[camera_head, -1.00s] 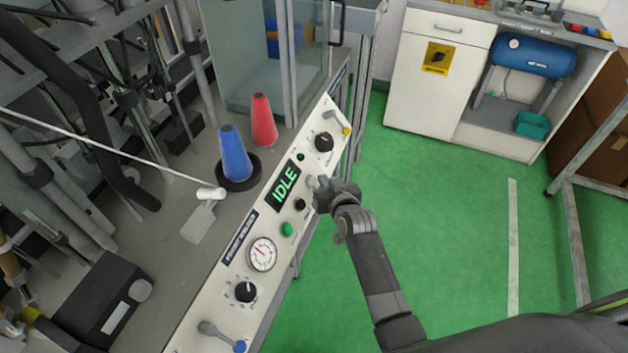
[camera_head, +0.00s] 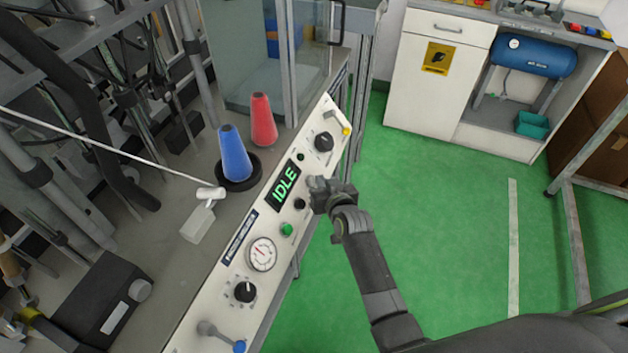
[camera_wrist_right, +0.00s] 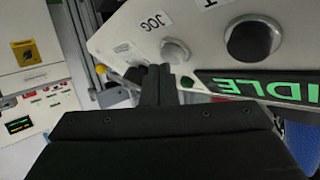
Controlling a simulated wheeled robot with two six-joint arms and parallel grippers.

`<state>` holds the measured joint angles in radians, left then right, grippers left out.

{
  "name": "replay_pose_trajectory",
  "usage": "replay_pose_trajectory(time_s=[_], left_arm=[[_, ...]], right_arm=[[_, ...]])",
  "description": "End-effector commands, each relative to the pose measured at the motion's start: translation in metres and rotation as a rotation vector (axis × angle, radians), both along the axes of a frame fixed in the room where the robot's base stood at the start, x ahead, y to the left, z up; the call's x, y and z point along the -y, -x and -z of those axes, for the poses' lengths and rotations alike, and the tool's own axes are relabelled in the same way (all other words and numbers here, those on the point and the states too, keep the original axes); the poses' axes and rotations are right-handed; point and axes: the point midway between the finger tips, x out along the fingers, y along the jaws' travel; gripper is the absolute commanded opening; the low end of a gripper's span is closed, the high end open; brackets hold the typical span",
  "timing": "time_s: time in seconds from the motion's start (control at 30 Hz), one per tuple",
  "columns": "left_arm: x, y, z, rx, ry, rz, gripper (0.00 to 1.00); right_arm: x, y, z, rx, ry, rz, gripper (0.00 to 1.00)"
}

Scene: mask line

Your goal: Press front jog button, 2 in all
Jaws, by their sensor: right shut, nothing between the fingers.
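The jog button (camera_wrist_right: 175,51) is a round grey button beside the printed JOG label on the white control panel (camera_head: 212,305). It shows in the right wrist view, just beyond my fingertips. In the head view my gripper covers that part of the panel. My right gripper (camera_head: 315,185) is shut and empty at the panel's right edge, beside the green IDLE display (camera_head: 283,186). Its fingertips (camera_wrist_right: 157,70) are close to the button in the wrist view; I cannot tell whether they touch it. My left gripper is not in view.
Green floor (camera_head: 440,230) is open to the right.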

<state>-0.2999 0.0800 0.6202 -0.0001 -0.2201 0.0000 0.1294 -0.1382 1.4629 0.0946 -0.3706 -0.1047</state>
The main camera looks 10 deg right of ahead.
Motion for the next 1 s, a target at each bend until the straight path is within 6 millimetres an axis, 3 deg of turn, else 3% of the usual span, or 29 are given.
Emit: replay_pose_trajectory(time_s=[1.0], left_arm=[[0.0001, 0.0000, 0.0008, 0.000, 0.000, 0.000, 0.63]], right_arm=[[-0.0044, -0.0025, 0.0040, -0.002, -0.001, 0.000, 0.00]])
